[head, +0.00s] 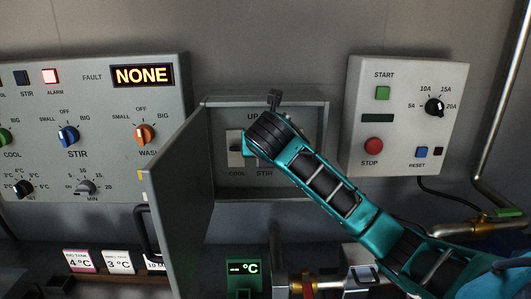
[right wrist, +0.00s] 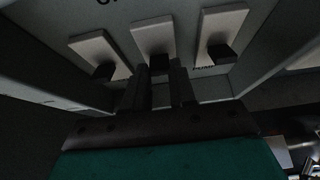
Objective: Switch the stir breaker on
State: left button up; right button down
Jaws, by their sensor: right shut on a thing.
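The stir breaker (right wrist: 153,38) is the middle of three breakers in the open box, a pale plate with a dark lever at its lower end in the right wrist view. My right gripper (right wrist: 157,76) has its two dark fingers on either side of this lever and is shut on it. In the head view my right arm covers the stir breaker, leaving its STIR label visible below. My left gripper is in neither view.
The cool breaker (right wrist: 93,52) is on the left and the pump breaker (right wrist: 221,30) on the right, close beside my fingers. The box door (head: 180,205) stands open on the left. A start/stop box (head: 405,115) is on the right wall.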

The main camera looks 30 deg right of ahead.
jog(key=shift+d+r+g, duration=0.1)
jog(key=shift+r+g, duration=0.05)
jog(key=shift+g, duration=0.25)
jog(key=c, duration=0.9)
grip_release()
jog(key=shift+r, duration=0.1)
jog(key=v, duration=1.2)
jog(key=shift+s+d+r, duration=0.1)
jog(key=shift+s+r, duration=0.15)
jog(key=shift+s, duration=0.05)
